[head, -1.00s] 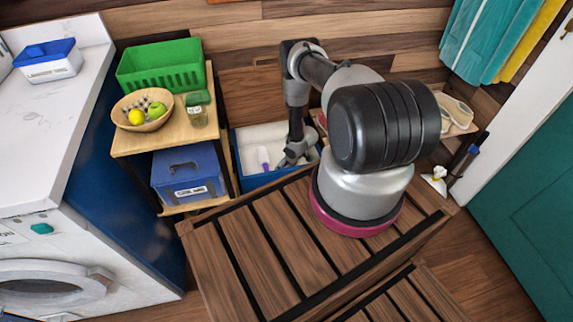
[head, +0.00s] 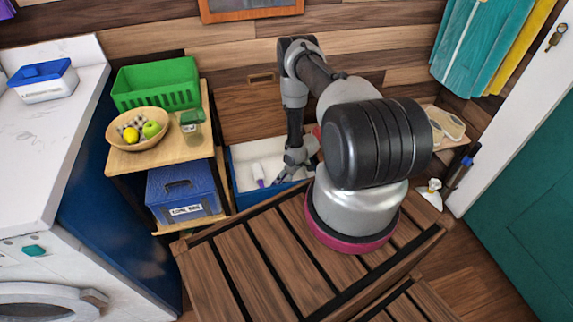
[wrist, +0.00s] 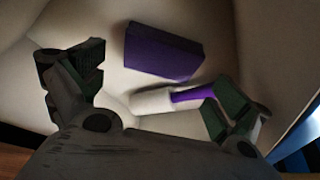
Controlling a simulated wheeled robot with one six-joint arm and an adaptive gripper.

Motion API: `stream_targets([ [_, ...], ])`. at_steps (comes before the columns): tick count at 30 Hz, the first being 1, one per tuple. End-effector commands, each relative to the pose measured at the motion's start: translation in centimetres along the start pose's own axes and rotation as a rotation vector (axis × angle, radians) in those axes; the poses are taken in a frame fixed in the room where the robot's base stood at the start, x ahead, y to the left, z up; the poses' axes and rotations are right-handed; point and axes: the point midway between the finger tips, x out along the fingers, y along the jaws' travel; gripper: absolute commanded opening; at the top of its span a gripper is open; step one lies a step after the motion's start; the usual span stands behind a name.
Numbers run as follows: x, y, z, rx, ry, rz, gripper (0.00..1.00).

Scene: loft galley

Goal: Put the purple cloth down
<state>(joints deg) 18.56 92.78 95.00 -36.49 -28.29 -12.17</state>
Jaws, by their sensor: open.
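The purple cloth (wrist: 162,52) is a folded block lying on the pale floor inside a blue-sided bin, seen in the wrist view. My gripper (wrist: 158,85) is open above it, with the cloth between and beyond the fingers, apart from both. In the head view my gripper (head: 292,168) reaches down into the blue bin (head: 232,178); the cloth is not visible there. A white object with a purple handle (wrist: 185,97) lies next to the cloth, near the right finger; it also shows in the head view (head: 258,174).
A wooden slatted surface (head: 250,245) is in front of the bin. A shelf at left holds a green basket (head: 156,84), a fruit bowl (head: 138,130), a green-lidded jar (head: 192,126) and a blue box (head: 184,195).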

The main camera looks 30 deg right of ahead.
Motion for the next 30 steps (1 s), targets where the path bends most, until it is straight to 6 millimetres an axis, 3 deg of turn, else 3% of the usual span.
stream_targets([
  [3, -3.2, 0.1, -0.8, -0.002, 0.003, 0.002, 1.0],
  [9, -7.0, 0.0, -2.3, -0.001, 0.002, 0.001, 1.0],
  [20, -9.2, 0.1, -3.3, -0.001, 0.0, 0.002, 1.0],
  [23, -10.9, 1.2, -4.9, -0.001, -0.006, 0.024, 1.0],
  [26, -15.0, 3.3, -8.2, 0.004, -0.024, 0.069, 1.0],
  [30, -24.2, 5.8, -13.9, 0.032, -0.06, 0.151, 1.0],
])
